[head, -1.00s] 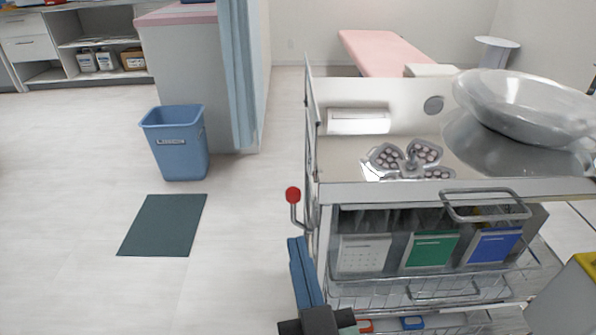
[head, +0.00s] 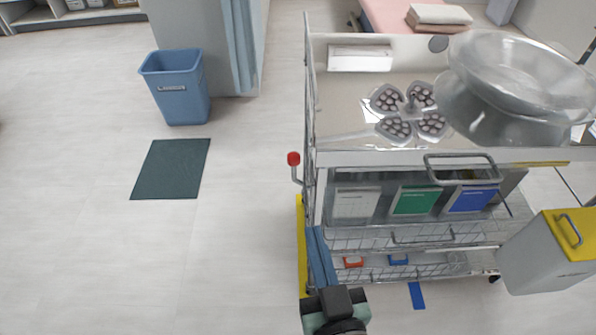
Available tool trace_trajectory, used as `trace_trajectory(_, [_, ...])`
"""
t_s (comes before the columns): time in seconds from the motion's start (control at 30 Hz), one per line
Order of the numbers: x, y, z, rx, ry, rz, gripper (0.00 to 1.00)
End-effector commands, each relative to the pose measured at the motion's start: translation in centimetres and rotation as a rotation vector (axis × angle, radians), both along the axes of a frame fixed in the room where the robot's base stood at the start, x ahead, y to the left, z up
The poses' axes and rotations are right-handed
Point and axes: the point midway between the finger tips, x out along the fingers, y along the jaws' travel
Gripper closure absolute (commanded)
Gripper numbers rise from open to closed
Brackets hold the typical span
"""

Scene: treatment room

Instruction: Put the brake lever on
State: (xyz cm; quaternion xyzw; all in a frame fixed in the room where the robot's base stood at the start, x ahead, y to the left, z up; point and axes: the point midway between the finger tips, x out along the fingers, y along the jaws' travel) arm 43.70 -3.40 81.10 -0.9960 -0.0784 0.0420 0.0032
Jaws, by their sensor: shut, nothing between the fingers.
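The brake lever (head: 293,160) has a red knob on a short grey bent stem. It stands knob up at the left side of the steel cart (head: 335,158), near the front corner. My gripper (head: 316,231) comes up from the bottom of the head view, with long blue fingers. The fingers are shut and empty. Their tips are below and slightly right of the red knob in the picture, apart from it, in front of the cart's lower left corner. The lower end of the lever's stem is hard to make out against the cart's side rail.
A steel basin (head: 520,75) stands on the cart top. A white bin with yellow lid (head: 555,255) stands at the right. A blue bin (head: 178,90) and a dark mat (head: 172,170) lie left. A yellow strip (head: 301,250) runs beside the cart.

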Motion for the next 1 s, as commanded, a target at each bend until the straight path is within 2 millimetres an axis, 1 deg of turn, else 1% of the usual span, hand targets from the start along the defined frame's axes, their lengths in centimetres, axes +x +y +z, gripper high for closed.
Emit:
trace_trajectory(0.17, [1.2,0.2,0.1,0.001,-0.003,0.0,1.0])
trace_trajectory(0.27, [2.5,0.4,0.1,0.002,-0.004,0.001,1.0])
trace_trajectory(0.7, [10.2,1.6,-0.6,-0.001,-0.002,0.001,1.0])
trace_trajectory(0.8, [11.7,1.9,-0.8,0.001,-0.002,0.0,1.0])
trace_trajectory(1.0, [13.4,2.2,-1.0,0.0,-0.001,0.0,1.0])
